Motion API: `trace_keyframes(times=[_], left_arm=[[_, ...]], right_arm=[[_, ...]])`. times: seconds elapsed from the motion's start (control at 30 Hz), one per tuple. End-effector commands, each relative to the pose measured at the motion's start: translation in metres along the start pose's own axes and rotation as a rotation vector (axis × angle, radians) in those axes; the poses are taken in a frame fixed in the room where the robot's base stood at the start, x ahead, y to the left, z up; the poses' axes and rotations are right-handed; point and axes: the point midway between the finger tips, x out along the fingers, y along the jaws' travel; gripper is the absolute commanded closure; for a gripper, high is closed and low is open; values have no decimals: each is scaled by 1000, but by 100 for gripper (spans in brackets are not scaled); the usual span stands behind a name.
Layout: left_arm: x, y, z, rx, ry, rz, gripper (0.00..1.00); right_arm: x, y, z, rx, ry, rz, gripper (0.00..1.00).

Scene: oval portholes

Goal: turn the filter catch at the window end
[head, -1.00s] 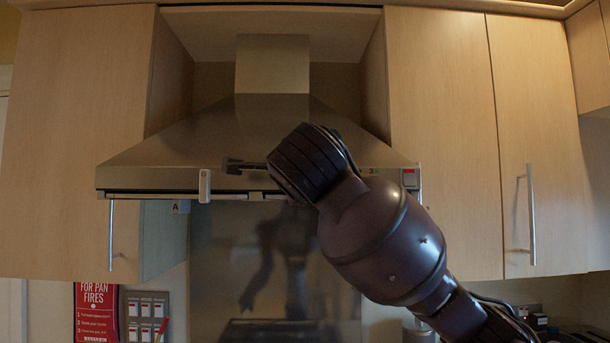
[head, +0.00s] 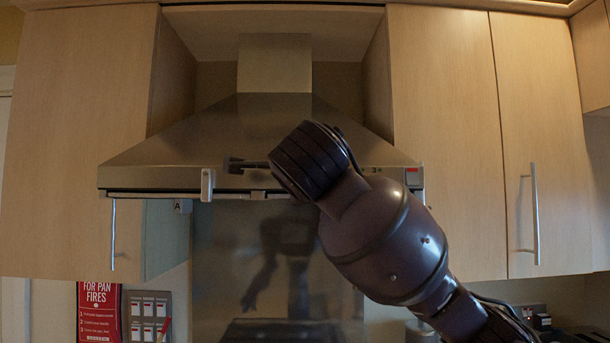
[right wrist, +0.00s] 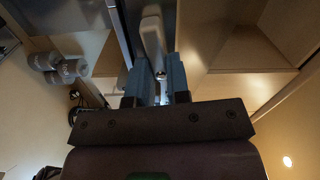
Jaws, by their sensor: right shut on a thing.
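The steel cooker hood (head: 200,150) fills the middle of the head view. A pale upright catch (head: 207,184) hangs at the left of its lower front edge and stands clear of my arm. In the right wrist view, my right gripper (right wrist: 159,88) is shut on a pale, rounded catch (right wrist: 152,38) between its two blue-grey fingers. I cannot tell from the frames which end is the window end. My left gripper is in neither view.
Wooden cabinets flank the hood, with a bar handle (head: 535,212) on the right door. A small label marked A (head: 180,206) sits below the hood's left edge. A red pan-fire sign (head: 99,312) is at lower left. Canisters (right wrist: 60,65) show in the wrist view.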

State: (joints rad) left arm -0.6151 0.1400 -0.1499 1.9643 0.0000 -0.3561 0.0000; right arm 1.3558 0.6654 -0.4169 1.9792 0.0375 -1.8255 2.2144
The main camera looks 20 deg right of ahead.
Motion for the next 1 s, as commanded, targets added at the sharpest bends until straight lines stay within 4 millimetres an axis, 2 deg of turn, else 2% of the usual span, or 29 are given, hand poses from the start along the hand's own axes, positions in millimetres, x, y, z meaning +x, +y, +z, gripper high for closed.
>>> trace_keyframes(times=[0.5,1.0], left_arm=[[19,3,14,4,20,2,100],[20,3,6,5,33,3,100]], right_arm=[[1,5,2,-206,-4,3,100],[1,3,0,-586,-1,4,100]])
